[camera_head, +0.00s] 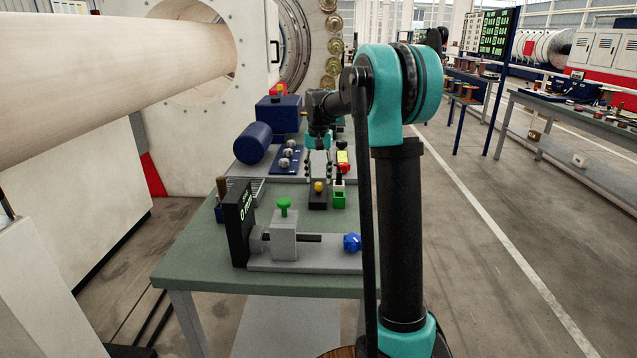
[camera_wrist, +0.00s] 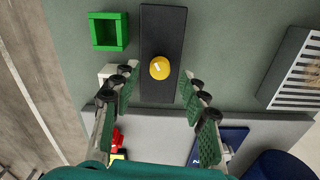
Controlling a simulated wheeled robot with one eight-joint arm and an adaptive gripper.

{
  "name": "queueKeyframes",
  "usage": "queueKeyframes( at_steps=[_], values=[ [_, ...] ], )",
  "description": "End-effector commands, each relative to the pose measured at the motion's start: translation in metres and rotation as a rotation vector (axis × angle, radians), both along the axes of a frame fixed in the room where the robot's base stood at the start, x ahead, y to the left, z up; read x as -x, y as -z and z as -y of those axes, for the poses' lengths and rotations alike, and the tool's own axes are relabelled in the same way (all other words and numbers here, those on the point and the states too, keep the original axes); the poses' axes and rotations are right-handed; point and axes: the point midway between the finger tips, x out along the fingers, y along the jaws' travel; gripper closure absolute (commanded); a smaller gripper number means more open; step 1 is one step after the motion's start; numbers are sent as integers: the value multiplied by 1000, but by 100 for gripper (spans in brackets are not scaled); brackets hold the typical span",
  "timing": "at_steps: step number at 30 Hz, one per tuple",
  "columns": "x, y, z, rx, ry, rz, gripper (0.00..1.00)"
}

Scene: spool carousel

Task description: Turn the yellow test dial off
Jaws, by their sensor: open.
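The yellow test dial (camera_head: 318,187) is a round knob on a small dark base plate (camera_head: 318,201) on the green table. In the wrist view the yellow dial (camera_wrist: 159,68) has a short white mark on its top, slanting slightly. The dark plate (camera_wrist: 163,30) runs lengthwise away from my gripper. My gripper (camera_head: 318,174) points down above the dial. In the wrist view my gripper (camera_wrist: 160,88) is open, with one finger to each side of the plate and nothing between them. The dial sits just beyond the fingertips, near the middle between them.
A green open box (camera_head: 339,198) stands close right of the dial plate. A grey fixture with a green knob (camera_head: 284,207) and a black display (camera_head: 238,222) stand nearer. A blue block with silver knobs (camera_head: 288,158) and a blue cylinder (camera_head: 253,143) lie behind left.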

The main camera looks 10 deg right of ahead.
Motion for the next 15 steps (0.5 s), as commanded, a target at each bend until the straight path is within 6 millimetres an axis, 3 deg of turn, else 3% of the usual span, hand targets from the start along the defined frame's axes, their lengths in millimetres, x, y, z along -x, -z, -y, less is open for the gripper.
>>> queueKeyframes(
  at_steps=[6, 15],
  values=[
    [0, 22, 0, 0, 0, 0, 56],
    [0, 26, 0, 0, 0, 0, 56]
  ],
)
